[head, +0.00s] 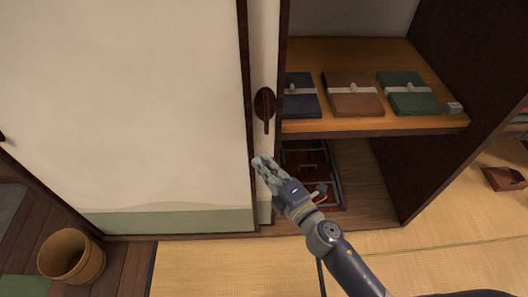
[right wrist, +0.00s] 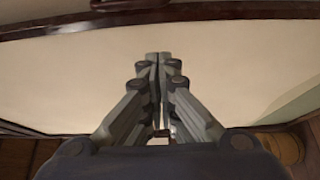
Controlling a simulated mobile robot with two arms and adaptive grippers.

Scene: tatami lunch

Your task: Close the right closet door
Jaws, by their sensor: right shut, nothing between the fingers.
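The right closet door (head: 264,50) is a cream sliding panel with a dark frame, showing as a narrow strip beside the wide left door panel (head: 150,110). A dark oval pull with a vertical handle (head: 265,105) is on the strip. The closet is open to the right of it. My right gripper (head: 261,162) is shut and empty, its tips in front of the door edges below the handle; I cannot tell whether they touch. In the right wrist view my gripper (right wrist: 158,58) points at a cream panel (right wrist: 240,60). My left gripper is not in view.
Inside the closet, a wooden shelf (head: 380,125) bears blue (head: 301,100), brown (head: 350,98) and green (head: 408,95) folded bundles. A dark red item (head: 306,165) lies below. A basket (head: 72,257) stands at the lower left. The tatami (head: 215,268) in front is clear.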

